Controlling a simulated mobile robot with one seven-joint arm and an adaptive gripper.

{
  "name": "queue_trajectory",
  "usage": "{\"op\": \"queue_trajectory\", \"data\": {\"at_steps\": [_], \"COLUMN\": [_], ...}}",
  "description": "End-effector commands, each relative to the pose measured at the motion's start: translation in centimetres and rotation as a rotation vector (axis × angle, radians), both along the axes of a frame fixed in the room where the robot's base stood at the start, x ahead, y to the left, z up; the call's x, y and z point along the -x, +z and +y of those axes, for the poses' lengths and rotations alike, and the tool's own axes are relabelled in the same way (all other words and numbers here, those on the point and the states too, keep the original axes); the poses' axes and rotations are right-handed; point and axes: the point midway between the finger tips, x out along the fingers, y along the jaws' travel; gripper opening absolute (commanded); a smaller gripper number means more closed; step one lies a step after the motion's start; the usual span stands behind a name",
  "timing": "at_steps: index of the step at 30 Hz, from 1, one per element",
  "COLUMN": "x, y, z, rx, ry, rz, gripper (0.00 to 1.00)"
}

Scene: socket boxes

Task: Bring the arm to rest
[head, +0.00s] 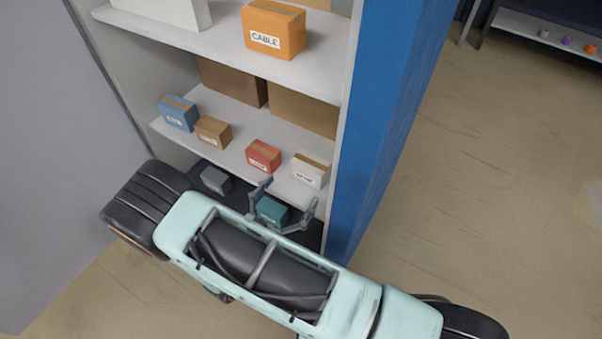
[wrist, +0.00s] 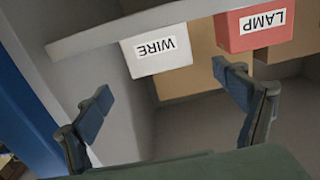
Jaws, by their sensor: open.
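My arm crosses the lower part of the head view in front of a shelf unit. My gripper (head: 288,204) is open, with its two fingers spread in front of the low shelf. A teal box (head: 271,211) shows between the fingers in the head view; I cannot tell how far it is from them. In the wrist view the fingers (wrist: 165,94) stand wide apart with no object clearly gripped. That view is upside down and shows a white box marked WIRE (wrist: 157,52) and a red box marked LAMP (wrist: 255,27) beyond the fingers.
The middle shelf (head: 230,138) also holds a blue box (head: 178,113) and a brown box (head: 214,131). A grey box (head: 216,180) sits lower. An orange CABLE box (head: 273,30) stands above. The blue side panel (head: 385,120) borders open floor (head: 500,190) at right.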

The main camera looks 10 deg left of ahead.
Motion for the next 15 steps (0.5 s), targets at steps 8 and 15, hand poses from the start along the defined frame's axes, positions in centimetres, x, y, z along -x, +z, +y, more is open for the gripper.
{"op": "queue_trajectory", "data": {"at_steps": [8, 15], "x": [1.9, 1.9], "y": [0.0, -0.1], "z": [0.7, 0.7], "rx": [0.000, 0.000], "ry": [0.000, 0.000], "rz": [0.000, 0.000], "gripper": [0.89, 0.89]}}
